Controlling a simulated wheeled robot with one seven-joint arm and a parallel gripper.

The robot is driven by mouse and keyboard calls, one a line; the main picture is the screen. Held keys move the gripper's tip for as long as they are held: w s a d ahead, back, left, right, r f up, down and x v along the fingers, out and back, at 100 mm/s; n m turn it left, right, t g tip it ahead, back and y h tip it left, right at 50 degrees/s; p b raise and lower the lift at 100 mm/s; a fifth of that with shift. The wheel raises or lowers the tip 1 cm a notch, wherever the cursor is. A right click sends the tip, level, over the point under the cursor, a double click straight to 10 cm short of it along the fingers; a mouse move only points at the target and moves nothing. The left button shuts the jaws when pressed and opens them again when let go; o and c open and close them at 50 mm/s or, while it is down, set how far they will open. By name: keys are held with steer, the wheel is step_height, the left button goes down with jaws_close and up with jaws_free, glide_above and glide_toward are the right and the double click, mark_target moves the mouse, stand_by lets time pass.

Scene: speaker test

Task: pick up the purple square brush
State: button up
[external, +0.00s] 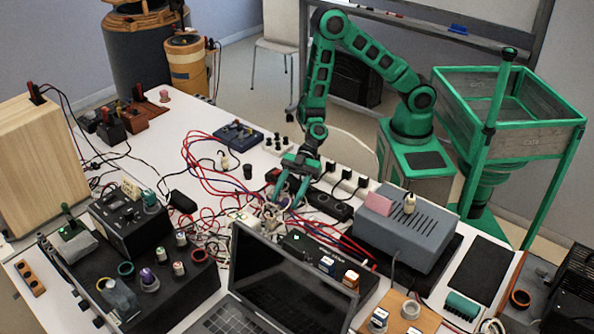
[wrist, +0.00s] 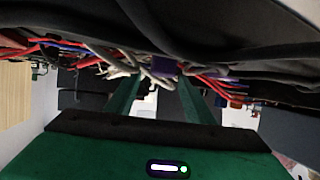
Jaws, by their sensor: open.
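My gripper (external: 289,198) is open, pointing down over the tangle of cables in the middle of the white table. In the wrist view its two green fingers (wrist: 160,86) stand apart. A small purple piece (wrist: 163,68) shows just past the fingertips, among white and red wires, roughly between them. It may be the purple square brush; its full shape is hidden, and I cannot tell if the fingers touch it. I cannot make it out in the external view, where the gripper and wires cover that spot.
Red and blue cables (external: 205,165) spread around the gripper. An open laptop (external: 285,285) stands in front. A grey box (external: 405,235) bearing a pink block (external: 379,203) is to the right. A black power strip (external: 328,203) lies close by.

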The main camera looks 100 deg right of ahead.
mark_target(285, 205)
steer(key=f, duration=0.1)
steer(key=a, duration=0.1)
steer(key=f, duration=0.1)
steer(key=shift+w+a+f, duration=0.25)
steer(key=shift+w+f, duration=0.1)
steer(key=shift+w, duration=0.05)
steer(key=shift+w+a+f, duration=0.25)
steer(key=shift+w+a, duration=0.05)
steer(key=shift+a, duration=0.15)
steer(key=c, duration=1.1)
